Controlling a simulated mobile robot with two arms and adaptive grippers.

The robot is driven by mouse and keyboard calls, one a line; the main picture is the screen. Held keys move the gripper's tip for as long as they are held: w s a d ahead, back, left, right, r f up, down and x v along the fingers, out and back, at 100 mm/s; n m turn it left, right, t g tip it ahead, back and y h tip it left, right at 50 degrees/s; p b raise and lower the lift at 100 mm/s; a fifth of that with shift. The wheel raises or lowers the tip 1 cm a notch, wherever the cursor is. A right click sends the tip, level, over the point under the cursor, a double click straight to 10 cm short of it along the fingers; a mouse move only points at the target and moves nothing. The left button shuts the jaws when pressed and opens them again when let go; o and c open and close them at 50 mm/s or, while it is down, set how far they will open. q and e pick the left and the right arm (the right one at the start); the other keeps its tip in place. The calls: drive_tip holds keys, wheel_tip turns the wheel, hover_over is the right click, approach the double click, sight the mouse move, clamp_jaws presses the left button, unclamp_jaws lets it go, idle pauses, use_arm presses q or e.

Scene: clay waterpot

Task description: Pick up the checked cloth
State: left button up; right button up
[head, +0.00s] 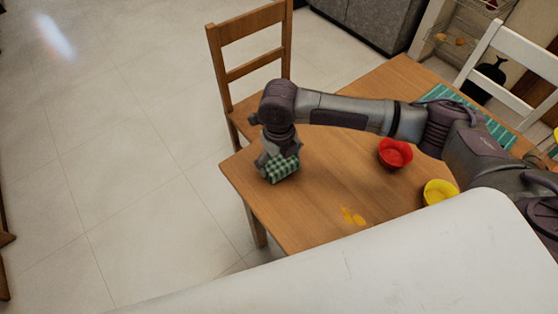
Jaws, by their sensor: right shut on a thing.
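The checked cloth (283,169) is green and white and bunched up near the left corner of the wooden table (335,185) in the head view. My right gripper (275,162) points down from above and is shut on the cloth. The gripper hides part of the cloth's upper left side. Whether the cloth touches the table or hangs just above it, I cannot tell. My left gripper does not show.
A red bowl (395,154) and a yellow bowl (439,192) stand on the table to the right. Orange spots (352,216) lie near the front edge. A wooden chair (245,75) stands behind the left corner, a white chair (512,75) at the far right. Teal striped mats (448,95) lie at the back.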

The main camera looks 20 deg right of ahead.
sight(280, 163)
drive_tip(key=r, duration=0.4)
drive_tip(key=shift+s+r, duration=0.1)
drive_tip(key=shift+s, duration=0.1)
drive_tip(key=s+d+r, duration=0.3)
drive_tip(key=s+r, duration=0.3)
drive_tip(key=s, duration=0.4)
drive_tip(key=shift+s+d+r, duration=0.2)
drive_tip(key=shift+s+r, duration=0.1)
drive_tip(key=shift+s, duration=0.1)
